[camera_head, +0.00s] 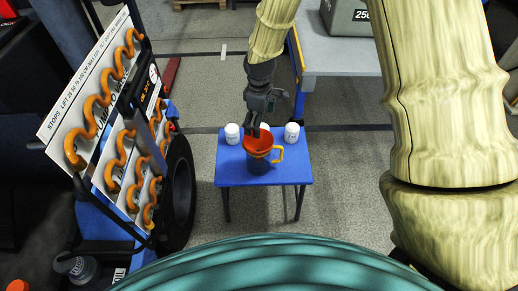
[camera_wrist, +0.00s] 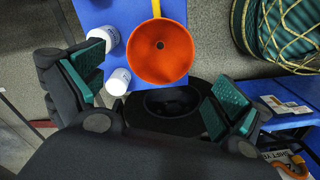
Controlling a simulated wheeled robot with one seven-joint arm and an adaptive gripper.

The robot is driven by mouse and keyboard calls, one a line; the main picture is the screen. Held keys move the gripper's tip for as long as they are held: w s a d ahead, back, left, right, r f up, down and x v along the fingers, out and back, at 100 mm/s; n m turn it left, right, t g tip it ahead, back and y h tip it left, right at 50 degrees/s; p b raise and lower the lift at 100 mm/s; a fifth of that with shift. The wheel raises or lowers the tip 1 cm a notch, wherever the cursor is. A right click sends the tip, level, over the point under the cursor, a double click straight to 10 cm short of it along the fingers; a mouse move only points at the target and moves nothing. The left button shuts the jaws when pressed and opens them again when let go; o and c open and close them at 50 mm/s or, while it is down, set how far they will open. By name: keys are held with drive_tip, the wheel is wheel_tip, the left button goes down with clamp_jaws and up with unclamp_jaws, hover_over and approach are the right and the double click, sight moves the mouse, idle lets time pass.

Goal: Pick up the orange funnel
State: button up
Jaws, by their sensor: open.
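In the wrist view the funnel (camera_wrist: 160,50) shows as a round orange bowl with a small dark hole, at top centre. My gripper (camera_head: 255,122) points down over the funnel's far side in the head view and overlaps its rim. In the wrist view my gripper (camera_wrist: 155,92) has its green-padded fingers spread wide, with nothing held between them. Whether a finger touches the funnel cannot be told.
White bottles stand at the table's far left (camera_head: 232,133) and far right (camera_head: 291,133); another is partly hidden behind the funnel. A tilted board with orange hooks (camera_head: 103,95) and a black wheel stand left. A grey bench (camera_head: 338,55) stands behind right.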

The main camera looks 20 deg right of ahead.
approach(258, 141)
drive_tip(key=shift+s+a+f, duration=0.15)
drive_tip(key=shift+s+f, duration=0.3)
drive_tip(key=shift+f, duration=0.55)
drive_tip(key=shift+s+a+f, duration=0.1)
drive_tip(key=shift+s+f, duration=0.4)
drive_tip(key=shift+f, duration=0.5)
drive_tip(key=shift+s+a+f, duration=0.15)
drive_tip(key=shift+s+f, duration=0.3)
drive_tip(key=shift+f, duration=0.55)
drive_tip(key=c, duration=0.7)
